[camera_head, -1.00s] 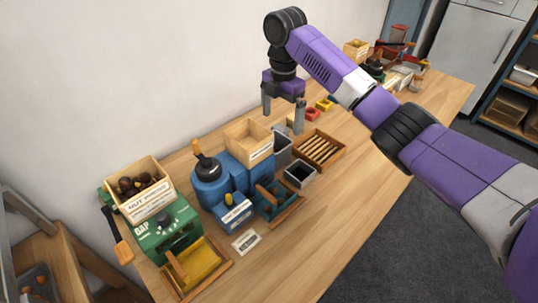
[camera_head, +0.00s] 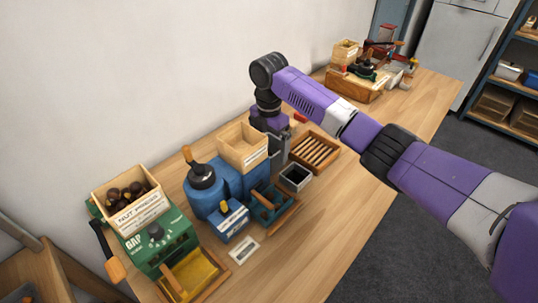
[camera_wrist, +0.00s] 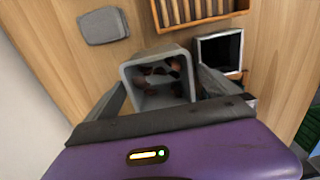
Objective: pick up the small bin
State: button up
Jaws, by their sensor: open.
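A grey, open-topped small bin (camera_wrist: 158,98) lies between the fingers of my gripper (camera_wrist: 163,86) in the wrist view. Several brown chestnuts (camera_wrist: 165,70) show inside it. My gripper is open, with one finger on each side of the bin; I cannot tell whether either finger touches it. In the head view my gripper (camera_head: 278,148) points down beside the blue machine (camera_head: 228,183), and it largely hides this bin. A second, lower grey bin (camera_wrist: 218,48) with a dark inside stands close by; it also shows in the head view (camera_head: 296,178).
A wooden slatted tray (camera_head: 315,150) stands right behind the bins. A wooden hopper box (camera_head: 243,146) tops the blue machine, close to my gripper. A green nut press (camera_head: 160,240) stands at left front. A grey rounded object (camera_wrist: 103,25) lies nearby. The front right tabletop is clear.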

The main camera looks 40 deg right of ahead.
jog(key=shift+f, duration=0.2)
jog(key=c, duration=2.1)
jog(key=shift+r, duration=0.15)
jog(key=shift+c, duration=0.2)
